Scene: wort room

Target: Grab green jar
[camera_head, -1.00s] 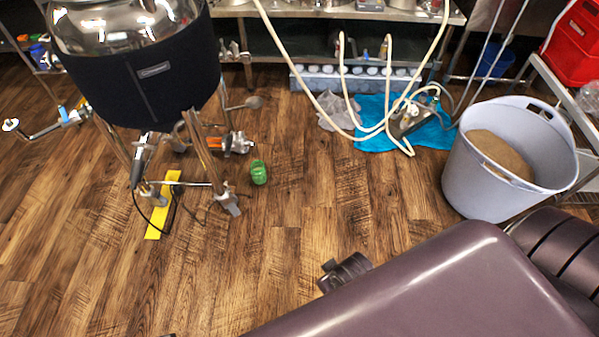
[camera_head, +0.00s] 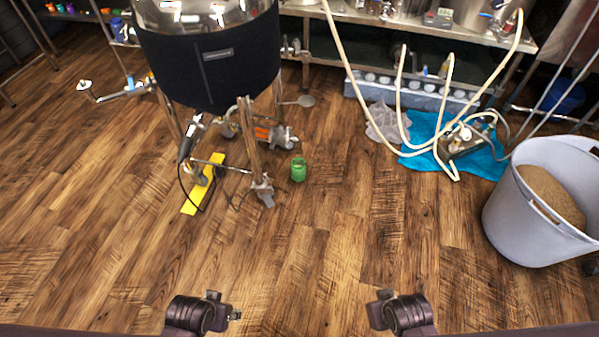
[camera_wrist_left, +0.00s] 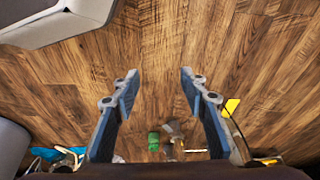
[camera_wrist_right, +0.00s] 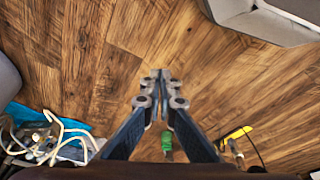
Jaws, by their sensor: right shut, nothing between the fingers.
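The green jar (camera_head: 298,171) stands on the wooden floor, just right of a leg of the kettle stand. It also shows in the left wrist view (camera_wrist_left: 153,141) and the right wrist view (camera_wrist_right: 167,142). My left gripper (camera_wrist_left: 158,75) is open and empty, its blue-grey fingers wide apart, with the jar visible in the gap between them. My right gripper (camera_wrist_right: 160,75) is shut and empty, its tips together. In the head view both arm ends are low in the picture, well apart from the jar.
The large kettle (camera_head: 218,65) in a black jacket stands on legs left of the jar. A yellow strip (camera_head: 203,190) lies under it. A grey bucket (camera_head: 520,225) stands at right. A blue cloth (camera_head: 489,159) and hoses lie behind. The floor before the jar is clear.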

